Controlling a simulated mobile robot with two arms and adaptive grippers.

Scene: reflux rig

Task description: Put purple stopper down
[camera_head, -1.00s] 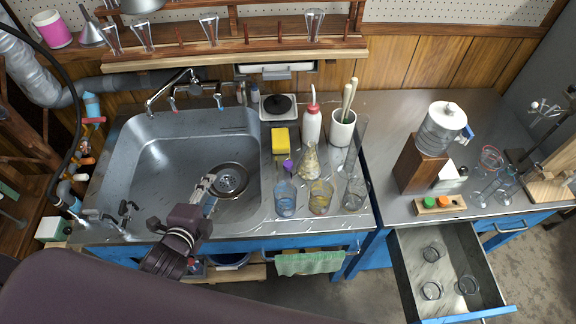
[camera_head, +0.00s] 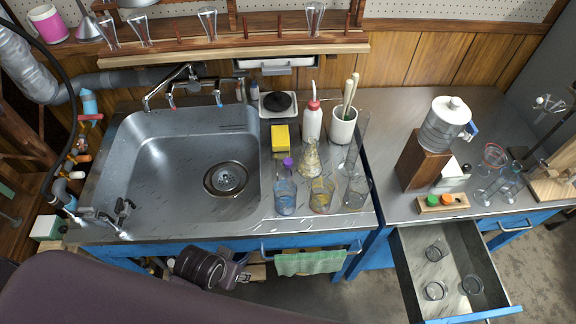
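A small purple stopper (camera_head: 287,163) stands on the steel counter just right of the sink, between the yellow sponge and the glass beakers. No gripper touches it. One of my arms is low in front of the blue cabinet, below the sink, with its gripper (camera_head: 240,275) near the counter's front underside. Its fingers are too small and partly hidden to tell open from shut. It comes in from the left, so I take it as my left arm. My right gripper is not in view.
Beakers (camera_head: 285,198), (camera_head: 321,197) and a conical flask (camera_head: 310,160) crowd the counter near the stopper. The sink (camera_head: 150,165) is empty. An open drawer (camera_head: 405,275) holds several glass vessels. A green towel (camera_head: 310,262) hangs in front.

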